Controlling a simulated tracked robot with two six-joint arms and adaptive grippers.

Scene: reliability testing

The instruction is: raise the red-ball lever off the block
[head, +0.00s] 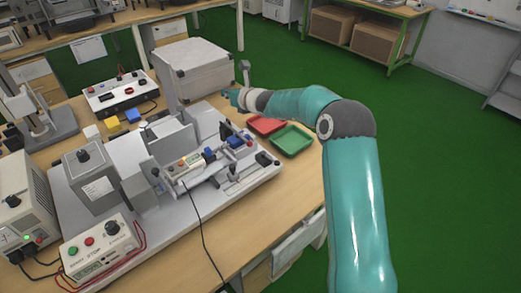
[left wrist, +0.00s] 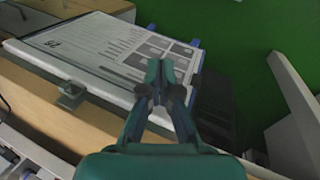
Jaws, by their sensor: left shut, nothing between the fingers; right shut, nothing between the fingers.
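The grey test fixture (head: 200,168) stands on a light base plate at the middle of the bench. A small red spot (head: 181,163) shows on it, but I cannot tell whether it is the ball of the lever. The lever arm and its block cannot be made out clearly. My right gripper (head: 231,97) is shut and empty, behind and right of the fixture, near the big grey box. My left gripper (left wrist: 160,75) is shut and empty in the left wrist view, over a clipboard with a printed sheet (left wrist: 100,42). It is outside the head view.
A red tray (head: 266,125) and a green tray (head: 291,141) lie right of the fixture. A grey box (head: 195,70) stands behind it. A control box with buttons (head: 98,247) is at the front left. A black cable runs over the bare front wood.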

